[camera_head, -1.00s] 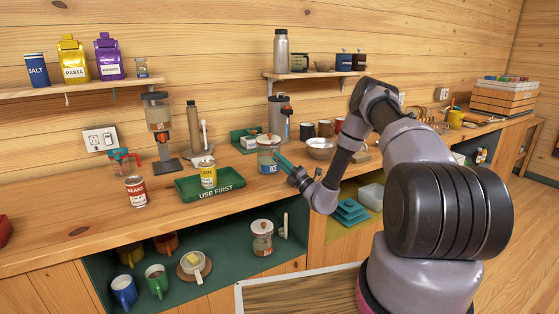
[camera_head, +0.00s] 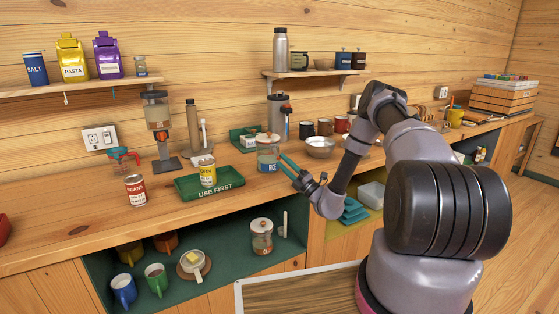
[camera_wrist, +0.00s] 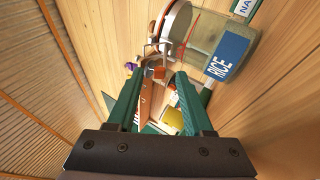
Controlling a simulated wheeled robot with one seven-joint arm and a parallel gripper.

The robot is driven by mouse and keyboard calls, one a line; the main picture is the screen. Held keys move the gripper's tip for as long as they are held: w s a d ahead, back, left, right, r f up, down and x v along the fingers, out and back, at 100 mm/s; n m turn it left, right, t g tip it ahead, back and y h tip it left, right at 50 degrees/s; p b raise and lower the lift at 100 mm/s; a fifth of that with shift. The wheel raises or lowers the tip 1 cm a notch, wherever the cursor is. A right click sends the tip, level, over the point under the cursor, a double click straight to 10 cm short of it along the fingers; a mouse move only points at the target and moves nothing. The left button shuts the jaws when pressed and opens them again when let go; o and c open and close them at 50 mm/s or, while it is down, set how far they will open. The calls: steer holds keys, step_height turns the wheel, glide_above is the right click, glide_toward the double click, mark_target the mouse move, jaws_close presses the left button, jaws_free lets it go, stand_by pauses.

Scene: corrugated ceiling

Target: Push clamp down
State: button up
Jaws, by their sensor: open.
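A glass jar with a blue RICE label (camera_wrist: 228,55) stands on the counter, and it also shows in the head view (camera_head: 268,158). Its round lid (camera_wrist: 177,22) has a wire clamp (camera_wrist: 153,50) with a copper-coloured tab (camera_wrist: 155,72) on the side facing me. The clamp's wire stands out from the lid rim. My gripper (camera_wrist: 157,79) has two green fingers spread apart with nothing held between them. The clamp tab lies ahead of the gap between the fingertips. In the head view my gripper (camera_head: 284,163) is at the jar's right side; contact cannot be told.
A green USE FIRST tray (camera_head: 205,188) with a yellow can (camera_head: 208,174) is left of the jar. A green tray (camera_head: 243,139) and a flask (camera_head: 278,117) are behind. Open shelves lie below the counter.

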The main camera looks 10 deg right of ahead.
steer(key=v, duration=0.7)
steer(key=shift+s+d+f, duration=0.15)
steer(key=shift+s+d, duration=0.05)
steer(key=shift+s, duration=0.05)
